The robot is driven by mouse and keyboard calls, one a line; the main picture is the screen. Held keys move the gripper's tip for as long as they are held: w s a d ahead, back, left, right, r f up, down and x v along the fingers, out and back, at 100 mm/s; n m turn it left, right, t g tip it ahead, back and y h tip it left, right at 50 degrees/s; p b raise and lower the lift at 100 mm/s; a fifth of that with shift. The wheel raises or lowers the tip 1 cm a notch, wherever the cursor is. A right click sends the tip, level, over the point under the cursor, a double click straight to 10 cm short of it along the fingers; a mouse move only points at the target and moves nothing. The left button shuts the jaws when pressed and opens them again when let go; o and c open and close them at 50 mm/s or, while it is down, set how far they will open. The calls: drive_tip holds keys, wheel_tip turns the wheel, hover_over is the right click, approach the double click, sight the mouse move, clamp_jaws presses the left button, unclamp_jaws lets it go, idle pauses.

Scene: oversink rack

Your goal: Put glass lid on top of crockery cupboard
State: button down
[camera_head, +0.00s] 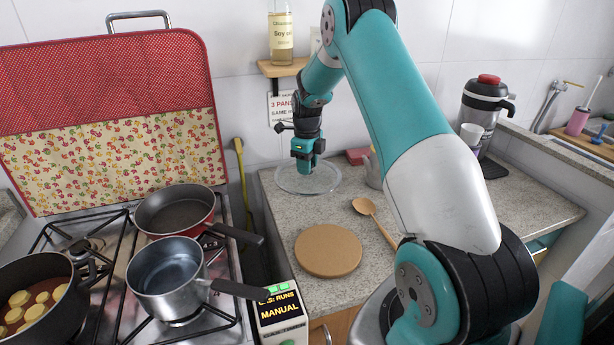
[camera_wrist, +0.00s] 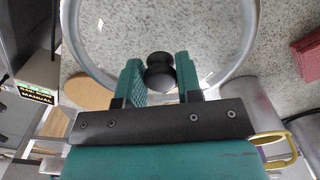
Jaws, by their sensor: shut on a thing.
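The glass lid (camera_head: 326,184) is a clear round disc with a pale rim, at the back left of the granite counter in the head view. In the wrist view its rim (camera_wrist: 247,50) curves around a black knob (camera_wrist: 160,72). My gripper (camera_head: 305,168) points down over the lid's middle. Its two teal fingers (camera_wrist: 159,80) are shut on the knob. Whether the lid touches the counter or is slightly above it, I cannot tell. I cannot make out a crockery cupboard in either view.
A round brown board (camera_head: 328,250) and a wooden spoon (camera_head: 366,208) lie on the counter (camera_head: 285,215). A metal jug (camera_head: 373,172) stands right of the lid. A shelf with a soy oil bottle (camera_head: 281,35) is above. Pans (camera_head: 168,275) occupy the stove at left.

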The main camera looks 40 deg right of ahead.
sight(308, 180)
wheel_tip(308, 180, down, 5)
drive_tip(key=shift+s+f+p, duration=0.1)
drive_tip(key=shift+p, duration=0.75)
drive_tip(key=shift+f+p, duration=0.15)
drive_tip(key=shift+p, duration=0.15)
drive_tip(key=shift+w+f, duration=0.2)
drive_tip(key=c, duration=0.8)
unclamp_jaws()
drive_tip(key=shift+f, duration=0.15)
